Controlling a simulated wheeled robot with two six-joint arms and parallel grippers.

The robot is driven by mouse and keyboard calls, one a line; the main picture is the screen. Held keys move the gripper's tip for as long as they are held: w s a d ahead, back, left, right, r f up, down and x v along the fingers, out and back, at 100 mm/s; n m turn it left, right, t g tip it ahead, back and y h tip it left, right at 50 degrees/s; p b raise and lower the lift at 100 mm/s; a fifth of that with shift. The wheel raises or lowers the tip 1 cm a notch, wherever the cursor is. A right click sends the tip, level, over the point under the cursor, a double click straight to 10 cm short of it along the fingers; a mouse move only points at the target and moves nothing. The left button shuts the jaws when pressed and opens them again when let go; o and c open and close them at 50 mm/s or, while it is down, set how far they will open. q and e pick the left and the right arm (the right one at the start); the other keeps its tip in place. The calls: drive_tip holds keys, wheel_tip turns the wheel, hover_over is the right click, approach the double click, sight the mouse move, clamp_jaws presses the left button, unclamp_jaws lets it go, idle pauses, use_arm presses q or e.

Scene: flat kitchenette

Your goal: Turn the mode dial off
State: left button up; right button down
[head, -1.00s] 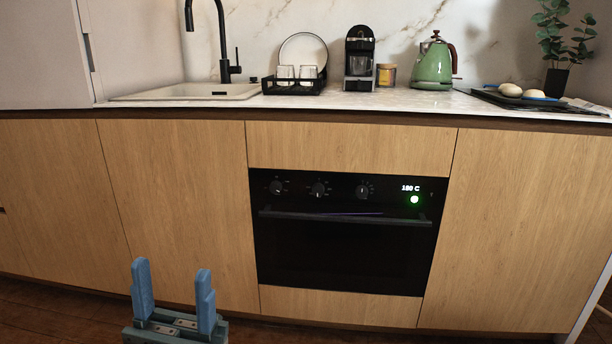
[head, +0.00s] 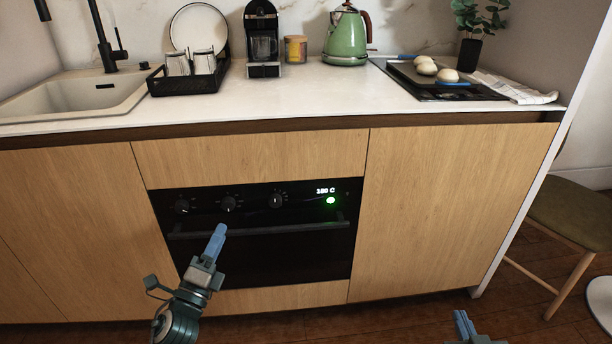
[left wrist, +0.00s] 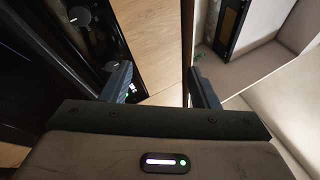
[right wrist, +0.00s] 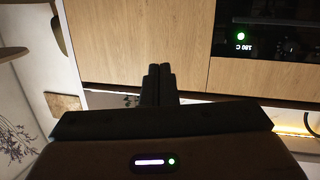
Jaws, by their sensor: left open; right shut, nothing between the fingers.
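The black oven (head: 255,255) has a row of three dark dials on its panel: left (head: 181,206), middle (head: 229,203) and right (head: 277,200). I cannot tell which is the mode dial or read its setting. The display (head: 326,190) reads 180 C above a lit green light (head: 331,200). My left gripper (head: 218,238) is open and empty, in front of the oven below the middle dial, apart from it. Two dials show at upper left in the left wrist view, the nearer one (left wrist: 112,66) beside a finger. My right gripper (head: 463,324) is shut and empty, low at the right.
The oven's handle bar (head: 300,227) runs below the dials. Wooden cabinet fronts (head: 430,210) flank the oven. The counter above holds a sink (head: 75,95), a dish rack, a coffee machine and a green kettle (head: 347,38). A chair (head: 575,215) stands at the right.

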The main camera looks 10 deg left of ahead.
use_arm(q)
drive_tip(key=w+a+f+m+g+y+p, duration=0.2)
drive_tip(key=w+a+m+y+p, duration=0.15)
drive_tip(key=a, duration=0.25)
drive_tip(key=m+g+y+p, duration=0.2)
drive_tip(key=m+y+p, duration=0.3)
approach(181, 210)
drive_tip(key=x, duration=0.7)
drive_tip(key=shift+w+a, duration=0.1)
drive_tip(key=shift+w, duration=0.2)
drive_tip(key=shift+w+a, duration=0.1)
drive_tip(key=shift+w, duration=0.3)
use_arm(e)
drive_tip(key=s+d+f+g, duration=0.1)
drive_tip(key=s+f+g, duration=0.3)
drive_tip(key=s, duration=0.5)
drive_tip(key=s+d+f+g, duration=0.1)
drive_tip(key=s+f+g, duration=0.3)
drive_tip(key=s+g, duration=0.4)
drive_tip(key=shift+s+d+f+g+h, duration=0.15)
drive_tip(key=shift+s+d+g+h, duration=0.05)
drive_tip(key=shift+s+g+h, duration=0.2)
use_arm(q)
drive_tip(key=c, duration=1)
